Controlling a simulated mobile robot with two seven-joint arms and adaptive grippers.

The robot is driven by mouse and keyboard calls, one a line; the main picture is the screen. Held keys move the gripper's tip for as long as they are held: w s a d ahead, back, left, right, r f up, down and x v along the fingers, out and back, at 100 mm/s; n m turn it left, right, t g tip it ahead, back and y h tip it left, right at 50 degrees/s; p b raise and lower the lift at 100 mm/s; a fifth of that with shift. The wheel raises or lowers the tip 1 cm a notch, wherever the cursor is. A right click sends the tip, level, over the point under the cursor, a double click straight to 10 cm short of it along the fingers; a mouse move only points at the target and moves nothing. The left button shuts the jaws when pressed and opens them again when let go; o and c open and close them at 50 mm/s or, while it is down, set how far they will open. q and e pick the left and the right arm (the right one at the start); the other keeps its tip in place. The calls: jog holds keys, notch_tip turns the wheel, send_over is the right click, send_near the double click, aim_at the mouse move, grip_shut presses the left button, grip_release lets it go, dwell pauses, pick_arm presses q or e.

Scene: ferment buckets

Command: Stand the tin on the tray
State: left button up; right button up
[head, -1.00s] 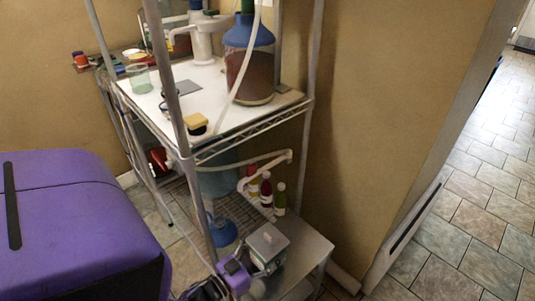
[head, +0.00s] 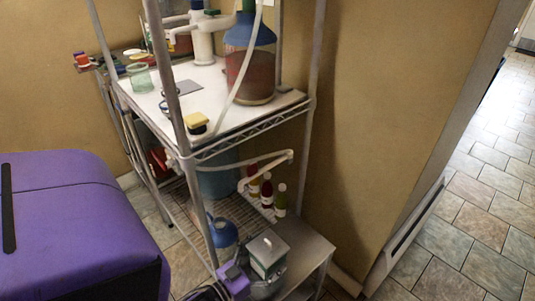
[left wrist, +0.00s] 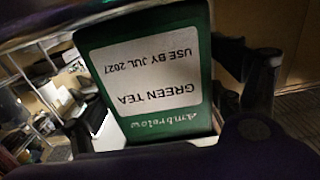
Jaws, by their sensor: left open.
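The tin (head: 268,263) is a green box with a white label and a pale lid, upright at the low grey metal surface near the bottom of the head view. In the left wrist view the tin (left wrist: 145,62) fills the middle, and its "GREEN TEA" label looks upside down. My left gripper (head: 258,285) is open at the tin's near side, with its purple body below left. In the wrist view its dark fingers are spread on either side of the tin. A flat grey plate (head: 184,88) lies on the upper white shelf; I cannot tell whether it is the tray.
The wire rack's posts (head: 172,100) stand near the arm. A yellow-topped block (head: 197,123), a glass (head: 139,77) and a large blue-topped jug (head: 250,60) stand on the upper shelf. Several bottles (head: 267,193) and a blue container (head: 223,233) are lower down.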

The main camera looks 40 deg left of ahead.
pick_arm(q)
jog(key=shift+r, duration=0.15)
jog(key=s, duration=1.2)
jog(key=s+d+f+g+y, duration=0.1)
jog(key=s+d+f+g, duration=0.3)
jog(key=s+d+g, duration=0.1)
jog(key=s+d, duration=0.1)
jog(key=s, duration=0.1)
jog(key=shift+s+f+g, duration=0.3)
jog(key=shift+s+f, duration=0.05)
jog(key=shift+o, duration=0.4)
jog(key=s+d+g, duration=0.5)
jog(key=s+d, duration=0.3)
jog(key=s, duration=0.2)
jog(key=shift+s+r+g, duration=0.15)
jog(key=shift+r+g, duration=0.05)
jog(key=shift+g, duration=0.1)
jog(key=shift+a, duration=0.1)
